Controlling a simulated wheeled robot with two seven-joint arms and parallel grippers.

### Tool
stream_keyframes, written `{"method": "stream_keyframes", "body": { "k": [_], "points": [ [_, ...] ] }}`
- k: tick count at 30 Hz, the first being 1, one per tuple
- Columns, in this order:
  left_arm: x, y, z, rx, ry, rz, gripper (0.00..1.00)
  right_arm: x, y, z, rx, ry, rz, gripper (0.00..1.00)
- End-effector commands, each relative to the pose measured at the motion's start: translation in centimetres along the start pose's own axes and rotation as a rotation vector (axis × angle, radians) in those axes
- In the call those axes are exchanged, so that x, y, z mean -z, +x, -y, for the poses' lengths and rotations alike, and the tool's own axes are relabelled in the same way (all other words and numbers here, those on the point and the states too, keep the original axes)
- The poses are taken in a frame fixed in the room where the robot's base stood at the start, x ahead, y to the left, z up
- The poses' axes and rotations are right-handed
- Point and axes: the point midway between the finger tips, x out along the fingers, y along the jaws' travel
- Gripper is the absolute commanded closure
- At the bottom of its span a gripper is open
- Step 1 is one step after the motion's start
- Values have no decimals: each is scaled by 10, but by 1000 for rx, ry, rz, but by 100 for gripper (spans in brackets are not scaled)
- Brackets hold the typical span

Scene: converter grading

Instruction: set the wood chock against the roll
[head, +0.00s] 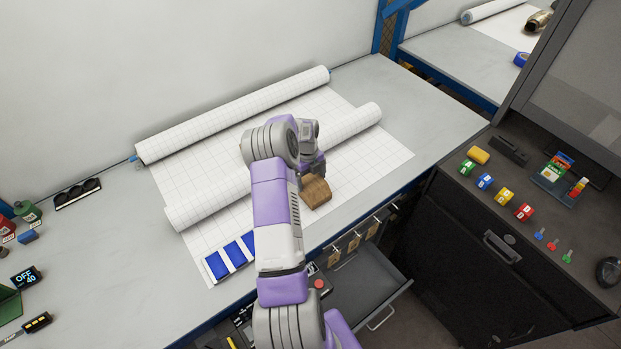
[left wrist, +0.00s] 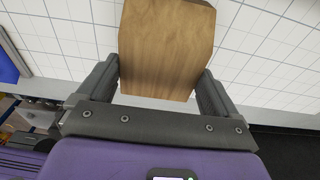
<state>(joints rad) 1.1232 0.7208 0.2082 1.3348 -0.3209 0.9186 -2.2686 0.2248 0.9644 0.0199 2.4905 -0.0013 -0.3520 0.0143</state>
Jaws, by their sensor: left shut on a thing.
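The wood chock (head: 316,191) is a brown wooden block near the front edge of the gridded sheet. My left gripper (head: 310,172) is shut on it, partly hidden behind my own arm in the head view. In the left wrist view the chock (left wrist: 165,45) sits between the two fingers of the gripper (left wrist: 160,82), above the gridded sheet. The nearer white roll (head: 205,192) lies across the sheet, just behind the chock; its middle is hidden by my arm. I cannot tell whether chock and roll touch. My right gripper is not in view.
A second gridded roll (head: 235,115) lies along the back of the table (head: 430,110). An open drawer (head: 365,290) juts out below the front edge. The table's right end is clear.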

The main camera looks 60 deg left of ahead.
Motion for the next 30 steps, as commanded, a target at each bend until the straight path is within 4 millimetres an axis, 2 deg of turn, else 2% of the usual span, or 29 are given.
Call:
{"method": "stream_keyframes", "body": {
  "k": [4, 5, 6, 13, 17, 30],
  "points": [
    [0, 3, 0, 1, 0, 1, 52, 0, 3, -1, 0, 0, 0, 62],
    [0, 4, 0, 0, 0, 0, 5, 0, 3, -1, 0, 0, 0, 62],
    [0, 3, 0, 0, 0, 0, 0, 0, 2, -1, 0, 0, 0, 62],
    [0, 2, 0, 0, 0, 0, 0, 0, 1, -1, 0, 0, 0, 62],
    [0, -8, 0, 1, 0, 2, 0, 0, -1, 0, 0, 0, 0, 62],
    [0, -96, 0, 2, 1, 3, 0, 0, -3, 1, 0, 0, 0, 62]
  ]
}}
